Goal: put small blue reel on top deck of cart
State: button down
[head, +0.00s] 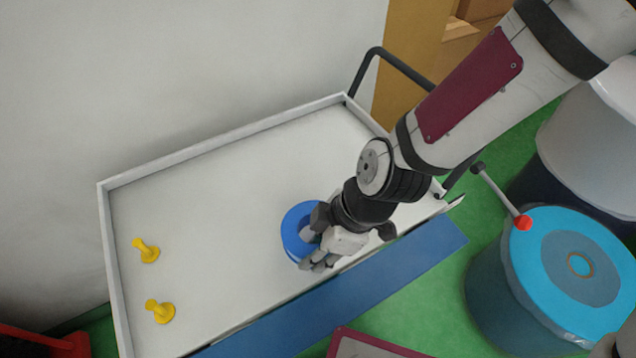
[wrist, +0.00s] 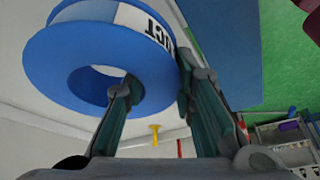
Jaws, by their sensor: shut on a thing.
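The small blue reel (head: 292,246) is over the white top deck (head: 220,200) of the cart, near its front edge in the head view. My gripper (head: 312,243) is shut on the reel's wall. In the wrist view the reel (wrist: 60,70) fills the upper left, tilted in the picture, with a white label band and dark letters. One finger of my gripper (wrist: 157,85) is at the reel's hole and the other is outside its rim. I cannot tell whether the reel touches the deck. My gripper hides part of it.
Two yellow pegs (head: 146,250) (head: 160,311) stand on the deck's left part. A low rim (head: 230,137) runs along the deck's back. A black handle (head: 385,55) rises behind. A blue-topped drum (head: 540,250) stands right of the cart. The deck's middle is clear.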

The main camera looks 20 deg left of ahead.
jog(key=w+a, duration=0.2)
jog(key=w, duration=0.2)
jog(key=w+a+f, duration=0.1)
jog(key=w+a, duration=0.2)
jog(key=w, duration=0.1)
jog(key=w+a, duration=0.2)
jog(key=w, duration=0.2)
jog(key=shift+w+a+f, duration=0.2)
jog(key=shift+w+a, duration=0.05)
jog(key=shift+w, duration=0.1)
jog(key=shift+f, duration=1.75)
jog(key=shift+f, duration=0.1)
jog(key=c, duration=1.7)
grip_release()
jog(key=o, duration=0.4)
jog(key=v, duration=1.2)
